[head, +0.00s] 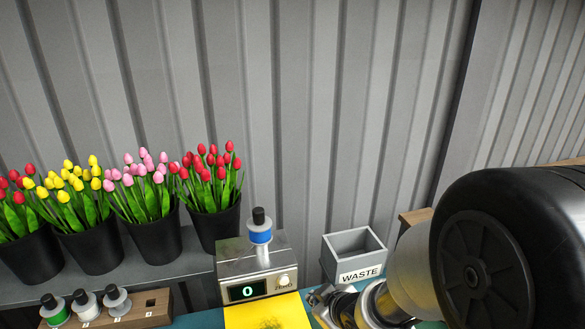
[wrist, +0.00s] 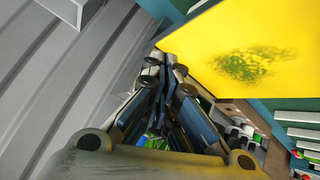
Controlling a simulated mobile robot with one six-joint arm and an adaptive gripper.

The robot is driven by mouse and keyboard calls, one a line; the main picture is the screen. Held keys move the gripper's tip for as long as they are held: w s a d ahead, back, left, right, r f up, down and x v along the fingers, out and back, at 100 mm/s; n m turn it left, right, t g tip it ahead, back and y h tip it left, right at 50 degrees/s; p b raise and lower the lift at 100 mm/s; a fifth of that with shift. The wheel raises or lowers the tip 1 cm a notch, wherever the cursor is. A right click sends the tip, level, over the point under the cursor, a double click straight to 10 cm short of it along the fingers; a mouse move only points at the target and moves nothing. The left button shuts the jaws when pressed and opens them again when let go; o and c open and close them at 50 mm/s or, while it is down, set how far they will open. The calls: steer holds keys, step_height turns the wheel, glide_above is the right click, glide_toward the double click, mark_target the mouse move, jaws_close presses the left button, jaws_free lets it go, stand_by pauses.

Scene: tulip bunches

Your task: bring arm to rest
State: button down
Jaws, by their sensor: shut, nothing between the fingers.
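My gripper (head: 320,296) is at the lower middle of the head view, between the yellow sheet (head: 252,312) and the WASTE bin (head: 354,255). In the wrist view my gripper (wrist: 166,66) has its fingers drawn together with nothing between them. The yellow sheet (wrist: 250,45) fills the upper right of that view and bears a smeared green patch. My arm covers the right of the head view and hides what is behind it.
Several black pots of tulips (head: 152,240) stand on a grey shelf (head: 180,270) at left. A blue-banded bottle (head: 260,235) stands on a scale (head: 250,262) reading 0. A wooden rack (head: 150,308) holds three bottles and has an empty square slot. Corrugated wall (head: 300,100) stands behind.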

steer(key=s+d+r+m+g+h, duration=0.1)
steer(key=s+d+r+m+h, duration=0.35)
steer(key=s+d+r, duration=0.55)
steer(key=s+r+m+g, duration=0.1)
steer(key=s+r+m, duration=0.1)
steer(key=s, duration=0.5)
steer(key=s+a+r+m+g+y, duration=0.1)
steer(key=s+r+m, duration=0.1)
steer(key=s, duration=0.5)
steer(key=shift+a+r+m+g, duration=0.25)
steer(key=shift+r+m+g, duration=0.1)
steer(key=shift+r, duration=0.3)
steer(key=shift+s+a, duration=0.1)
steer(key=shift+a, duration=0.05)
